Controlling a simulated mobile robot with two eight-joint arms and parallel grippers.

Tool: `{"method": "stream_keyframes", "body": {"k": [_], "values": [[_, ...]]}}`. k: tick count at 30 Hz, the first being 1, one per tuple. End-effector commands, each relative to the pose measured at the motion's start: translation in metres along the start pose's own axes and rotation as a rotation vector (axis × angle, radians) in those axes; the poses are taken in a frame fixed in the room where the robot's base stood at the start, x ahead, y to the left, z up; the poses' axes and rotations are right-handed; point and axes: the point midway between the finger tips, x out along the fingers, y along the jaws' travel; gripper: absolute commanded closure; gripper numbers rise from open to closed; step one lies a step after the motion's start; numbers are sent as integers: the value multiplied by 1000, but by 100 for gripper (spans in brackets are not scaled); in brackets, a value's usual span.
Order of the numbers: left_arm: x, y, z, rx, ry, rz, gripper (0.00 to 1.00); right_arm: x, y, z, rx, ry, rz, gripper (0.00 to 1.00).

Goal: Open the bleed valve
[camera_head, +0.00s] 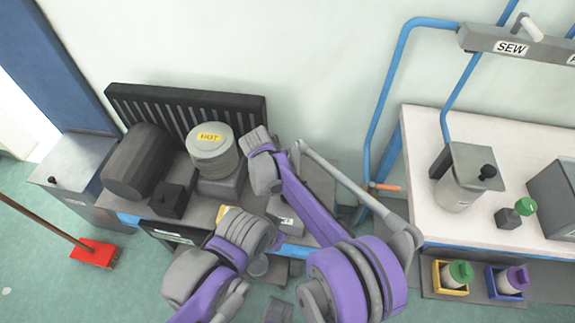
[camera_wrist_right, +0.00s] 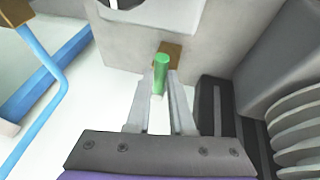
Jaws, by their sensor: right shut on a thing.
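In the right wrist view, a short green handle (camera_wrist_right: 161,66), likely the bleed valve's, stands out from a small brown block (camera_wrist_right: 174,50) on a pale grey surface. My right gripper (camera_wrist_right: 160,88) has its two fingers on either side of the handle and is shut on it. In the head view this handle cannot be made out. My purple and grey arms cover the middle and lower part of that view. My left gripper cannot be made out there.
A grey ridged cylinder marked HOT (camera_head: 212,150) stands beside a dark drum (camera_head: 137,162) and a black slatted panel (camera_head: 185,112). A white table (camera_head: 420,140) and blue pipes (camera_head: 385,85) are at the right. A red broom (camera_head: 92,252) is on the floor at left.

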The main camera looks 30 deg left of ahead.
Motion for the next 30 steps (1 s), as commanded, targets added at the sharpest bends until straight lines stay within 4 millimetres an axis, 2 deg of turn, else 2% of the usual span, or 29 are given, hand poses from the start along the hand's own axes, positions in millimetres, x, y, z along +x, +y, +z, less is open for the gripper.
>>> {"method": "stream_keyframes", "body": {"k": [14, 15, 20, 30], "values": [[0, 0, 0, 0, 0, 0, 67, 0, -3, 0, 13, -4, 3, 100], [0, 0, 0, 0, 0, 0, 67, 0, -3, 0, 13, -4, 3, 77], [0, 0, 0, 0, 0, 0, 67, 0, -2, 0, 13, -3, 3, 49], [-1, 0, 0, 0, 0, 0, 67, -4, -2, 0, 12, -3, 4, 49]]}}
